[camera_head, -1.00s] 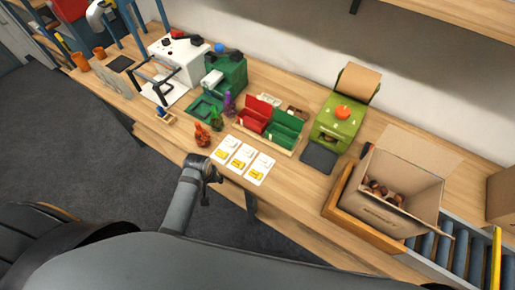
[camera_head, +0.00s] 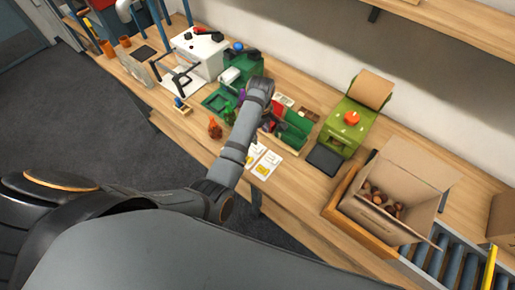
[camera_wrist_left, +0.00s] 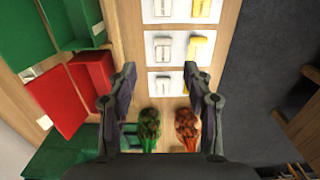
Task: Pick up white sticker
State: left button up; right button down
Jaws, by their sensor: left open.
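My left gripper (camera_head: 268,120) hangs over the work table in the head view, its jaws mostly hidden by my arm. In the left wrist view the gripper (camera_wrist_left: 160,78) is open and empty, with white cards between and beyond its fingers. Each of the two farther cards holds a white sticker (camera_wrist_left: 163,50) at left and a yellow sticker (camera_wrist_left: 199,49) at right. The nearest card's white sticker (camera_wrist_left: 163,84) lies between the fingertips in the picture; its right part is covered by a finger. In the head view a card (camera_head: 267,166) shows beside my arm. My right gripper is out of view.
Red and green bins (camera_wrist_left: 60,103) stand left of the fingers in the wrist view. A green figure (camera_wrist_left: 149,126) and an orange figure (camera_wrist_left: 187,128) stand close below the jaws. A box of chestnuts (camera_head: 410,187) and green machine (camera_head: 345,125) stand right.

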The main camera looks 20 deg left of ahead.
aim_at(258, 150)
pick_arm(q)
notch_tip(258, 150, down, 4)
jog(key=shift+f, duration=0.2)
jog(key=f, duration=0.1)
jog(key=f+p, duration=0.1)
jog(key=f, duration=0.2)
jog(key=shift+s+a+f+p, duration=0.2)
jog(key=shift+a+f+p, duration=0.1)
jog(key=shift+f, duration=0.25)
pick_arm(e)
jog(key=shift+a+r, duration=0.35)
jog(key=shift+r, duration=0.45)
pick_arm(q)
jog(key=c, duration=0.8)
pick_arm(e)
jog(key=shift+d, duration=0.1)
